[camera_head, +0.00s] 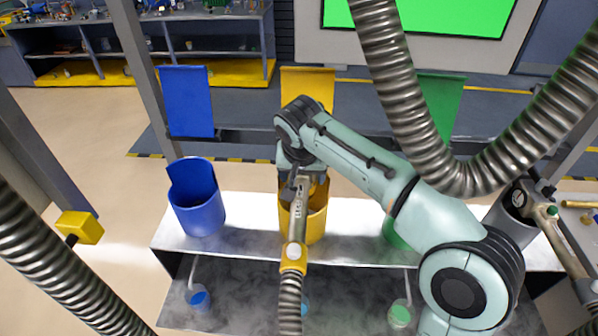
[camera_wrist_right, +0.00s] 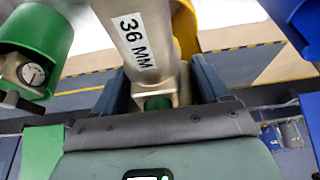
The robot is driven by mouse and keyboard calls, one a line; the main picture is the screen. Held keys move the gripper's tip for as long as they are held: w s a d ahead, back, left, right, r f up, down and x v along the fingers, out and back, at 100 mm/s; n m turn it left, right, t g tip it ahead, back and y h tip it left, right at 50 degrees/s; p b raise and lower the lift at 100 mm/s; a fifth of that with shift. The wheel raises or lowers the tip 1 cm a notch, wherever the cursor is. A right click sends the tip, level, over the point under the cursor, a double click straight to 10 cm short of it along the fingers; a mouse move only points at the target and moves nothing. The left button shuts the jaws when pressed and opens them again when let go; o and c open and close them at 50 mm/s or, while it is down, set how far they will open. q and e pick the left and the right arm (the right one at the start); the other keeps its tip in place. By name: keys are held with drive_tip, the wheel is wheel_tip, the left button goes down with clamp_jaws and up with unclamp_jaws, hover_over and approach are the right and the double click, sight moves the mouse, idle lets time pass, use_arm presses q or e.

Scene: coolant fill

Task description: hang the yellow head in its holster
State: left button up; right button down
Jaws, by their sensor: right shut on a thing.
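My right gripper (camera_head: 297,178) is shut on the yellow head (camera_head: 297,222), a metal nozzle body with a yellow collar and a ribbed hose hanging down. In the right wrist view, the head's metal body (camera_wrist_right: 148,50) with a "36 MM" label sits between the two fingers (camera_wrist_right: 158,90). The yellow holster (camera_head: 318,218) is a round cup on the metal bench. The head overlaps the front left of the cup in the head view; whether it touches the cup cannot be told. The holster's edge shows behind the head in the wrist view (camera_wrist_right: 186,30). My left gripper is not in view.
A blue holster (camera_head: 197,205) stands left of the yellow one, and a green holster (camera_head: 397,235) stands right, partly behind my arm. A grey cup (camera_head: 510,222) holds another metal head. Thick ribbed hoses (camera_head: 415,110) hang at the right. The bench (camera_head: 245,225) is bare between the cups.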

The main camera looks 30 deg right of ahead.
drive_tip(key=shift+f, duration=0.1)
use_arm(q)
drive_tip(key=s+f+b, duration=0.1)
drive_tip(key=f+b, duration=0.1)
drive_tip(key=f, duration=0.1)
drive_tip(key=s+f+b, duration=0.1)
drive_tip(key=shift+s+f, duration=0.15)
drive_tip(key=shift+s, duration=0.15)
use_arm(e)
wheel_tip(320, 180, down, 6)
drive_tip(key=shift+r, duration=0.15)
idle(1.7)
use_arm(q)
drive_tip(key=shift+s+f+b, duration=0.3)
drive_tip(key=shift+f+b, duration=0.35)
drive_tip(key=shift+b, duration=0.05)
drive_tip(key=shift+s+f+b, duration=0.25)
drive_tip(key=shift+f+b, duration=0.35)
drive_tip(key=shift+b, duration=0.05)
use_arm(e)
drive_tip(key=shift+f, duration=1.85)
unclamp_jaws()
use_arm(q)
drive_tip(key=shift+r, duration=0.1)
use_arm(e)
drive_tip(key=shift+a, duration=0.1)
